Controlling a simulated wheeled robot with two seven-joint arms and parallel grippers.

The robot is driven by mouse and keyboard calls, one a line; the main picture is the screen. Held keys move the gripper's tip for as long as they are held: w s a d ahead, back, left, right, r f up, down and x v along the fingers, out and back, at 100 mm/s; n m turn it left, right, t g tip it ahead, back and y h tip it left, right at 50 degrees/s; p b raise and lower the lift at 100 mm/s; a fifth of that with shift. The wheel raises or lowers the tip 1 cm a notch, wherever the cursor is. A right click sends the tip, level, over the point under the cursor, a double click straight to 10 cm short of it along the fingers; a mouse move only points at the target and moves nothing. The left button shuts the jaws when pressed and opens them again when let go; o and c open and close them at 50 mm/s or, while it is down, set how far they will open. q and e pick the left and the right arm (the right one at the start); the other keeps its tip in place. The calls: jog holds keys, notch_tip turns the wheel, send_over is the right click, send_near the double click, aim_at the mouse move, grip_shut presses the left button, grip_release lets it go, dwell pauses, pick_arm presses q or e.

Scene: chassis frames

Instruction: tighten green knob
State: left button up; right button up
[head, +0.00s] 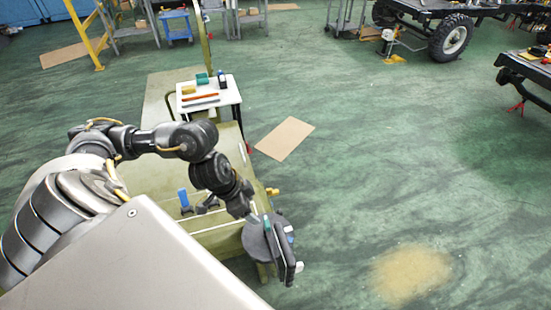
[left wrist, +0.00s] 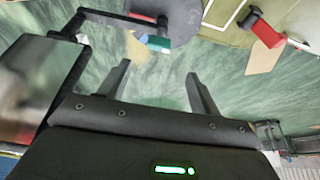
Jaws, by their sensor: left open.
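A small green piece (left wrist: 158,42), which looks like the green knob, shows beside a round grey disc (left wrist: 180,12) in the left wrist view. A small teal patch (head: 267,226) shows by the grey disc (head: 254,241) in the head view; I cannot tell if it is the same piece. My left gripper (head: 291,250) is at that disc, at the machine's right end. Its two fingers (left wrist: 157,73) are apart with nothing between them, and the green piece appears beyond their tips. My right gripper is out of view.
The olive machine bed (head: 150,180) lies under my left arm, with a blue-handled part (head: 184,198) on it. A white table (head: 224,98) with small items stands behind. A red part (left wrist: 265,30) shows in the left wrist view. Open green floor lies right.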

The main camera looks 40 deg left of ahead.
aim_at(266, 221)
pick_arm(q)
jog(key=b+x, duration=0.2)
jog(key=x, duration=0.8)
jog(key=shift+w+d+f, duration=0.1)
jog(key=shift+d+f, duration=0.05)
jog(key=shift+f, duration=0.15)
jog(key=shift+c, duration=0.2)
jog(key=c, duration=0.9)
